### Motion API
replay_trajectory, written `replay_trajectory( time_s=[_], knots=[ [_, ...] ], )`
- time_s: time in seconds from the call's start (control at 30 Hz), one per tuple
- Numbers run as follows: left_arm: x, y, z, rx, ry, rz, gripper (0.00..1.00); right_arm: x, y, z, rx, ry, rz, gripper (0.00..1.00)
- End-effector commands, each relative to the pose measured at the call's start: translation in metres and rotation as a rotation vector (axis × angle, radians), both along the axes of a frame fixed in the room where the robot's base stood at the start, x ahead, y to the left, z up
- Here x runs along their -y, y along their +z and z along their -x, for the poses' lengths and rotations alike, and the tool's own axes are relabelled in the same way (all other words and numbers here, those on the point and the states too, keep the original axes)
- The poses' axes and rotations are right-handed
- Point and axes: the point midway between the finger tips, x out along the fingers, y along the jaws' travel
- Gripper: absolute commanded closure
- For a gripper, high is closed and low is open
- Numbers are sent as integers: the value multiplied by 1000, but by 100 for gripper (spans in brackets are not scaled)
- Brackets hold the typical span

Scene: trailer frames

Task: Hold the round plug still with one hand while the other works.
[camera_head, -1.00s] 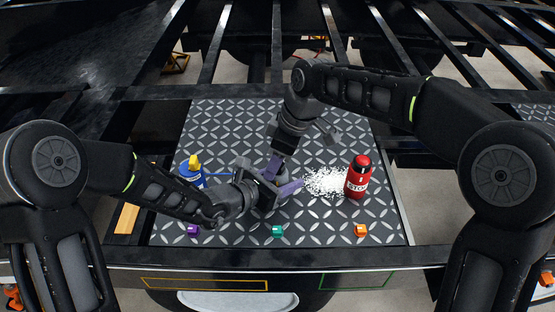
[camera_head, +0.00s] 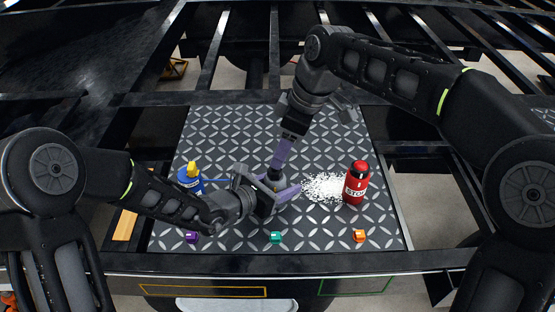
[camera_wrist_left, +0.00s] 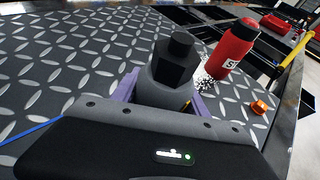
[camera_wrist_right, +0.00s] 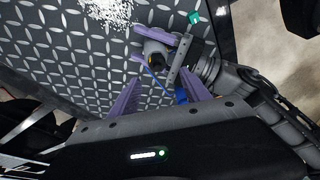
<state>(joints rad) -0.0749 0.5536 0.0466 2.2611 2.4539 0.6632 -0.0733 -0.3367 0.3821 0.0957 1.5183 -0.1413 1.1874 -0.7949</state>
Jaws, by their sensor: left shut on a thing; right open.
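The round plug (camera_wrist_left: 172,80) is a grey cylinder with a black, hex-sided top. It stands upright between the purple fingers of my left gripper (camera_head: 277,186), which is shut on it low over the patterned plate. In the head view the plug (camera_head: 273,180) is partly hidden by the fingers. My right gripper (camera_head: 280,160) is open, with its fingers pointing down just above the plug. In the right wrist view the plug (camera_wrist_right: 153,50) shows beyond the open purple fingers; I see nothing between them.
A red bottle (camera_head: 356,183) stands right of the plug beside white granules (camera_head: 324,186). Purple (camera_head: 191,237), green (camera_head: 275,237) and orange (camera_head: 359,235) blocks lie along the front. The back of the diamond plate (camera_head: 225,125) is clear.

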Motion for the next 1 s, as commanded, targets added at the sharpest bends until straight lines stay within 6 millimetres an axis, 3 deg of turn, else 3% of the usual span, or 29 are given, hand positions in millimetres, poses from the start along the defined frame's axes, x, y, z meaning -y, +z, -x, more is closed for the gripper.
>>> replay_trajectory(
  time_s=[0.1, 0.23, 0.7, 0.73, 1.0],
  knots=[
    [0, -1, 0, -1, 0, -1, 95, 6, 22, 2, 2, -1, -1, 45],
    [0, -1, 0, -1, 0, -1, 95, 11, 37, 3, 2, 0, -2, 45],
    [0, -1, 0, -1, 0, -1, 95, 13, 43, 5, -1, 0, 0, 45],
    [0, -1, 0, -1, 0, -1, 47, 13, 43, 5, -1, 0, 0, 45],
    [0, 0, 0, -1, 0, -1, 25, 13, 43, 5, -1, 0, 0, 45]
  ],
)
